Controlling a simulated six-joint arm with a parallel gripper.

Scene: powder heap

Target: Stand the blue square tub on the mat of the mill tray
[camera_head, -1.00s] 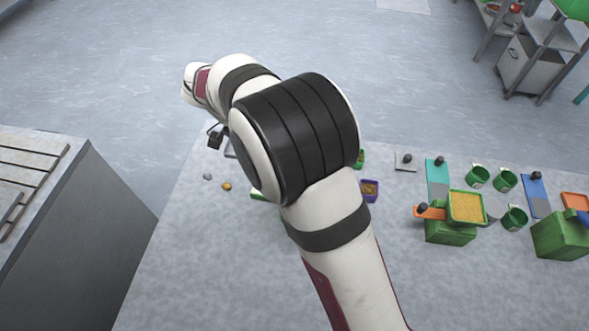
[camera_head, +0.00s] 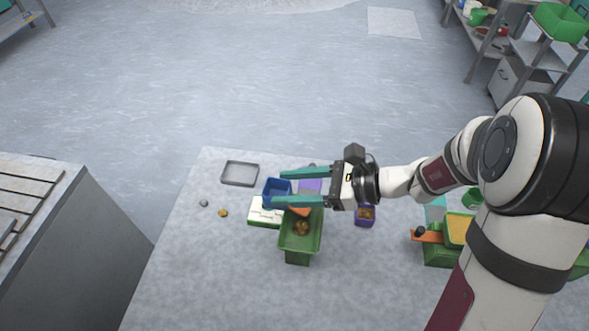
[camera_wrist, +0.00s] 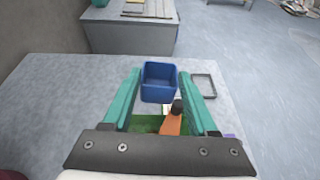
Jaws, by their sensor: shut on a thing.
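The blue square tub (camera_head: 277,191) is between the teal fingers of my gripper (camera_head: 279,188), which is shut on it. In the wrist view the tub (camera_wrist: 158,84) sits upright between the fingertips, its open top showing and its inside looking empty. It appears to be above the table, near the white and green box (camera_head: 263,213); its exact height is hard to tell. A green mill-like body (camera_head: 301,243) with brown stuff in its hopper stands just in front, with an orange arm (camera_wrist: 171,124) partly hidden by my finger. A flat purple mat (camera_head: 311,187) shows between my fingers.
An empty grey tray (camera_head: 240,174) lies at the back left. A grey lump (camera_head: 203,203) and a yellowish lump (camera_head: 223,213) lie at the left. Another green mill (camera_head: 440,255) is further right. The front-left table is clear.

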